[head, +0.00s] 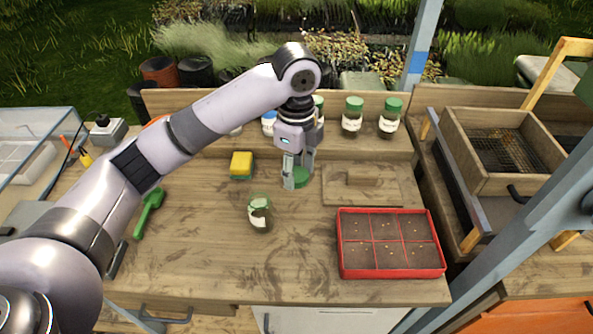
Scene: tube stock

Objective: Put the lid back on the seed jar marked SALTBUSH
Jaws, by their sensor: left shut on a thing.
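A glass seed jar (260,222) with a white label stands upright near the middle of the bench. No solid green cap shows on it, unlike the capped jars behind. Its label is too small to read. My left gripper (297,178) points down, behind and to the right of this jar. It is shut on a green lid (301,178), which is partly hidden by the fingers. I cannot tell whether the lid touches the bench. The lid and the jar are apart. My right gripper is not in view.
Green-capped jars (352,118) (389,120) stand on the back shelf. A red seed tray (340,262) lies at front right, before a wooden board (375,198). A yellow sponge (241,163) and a green trowel (147,214) lie left. The bench around the jar is clear.

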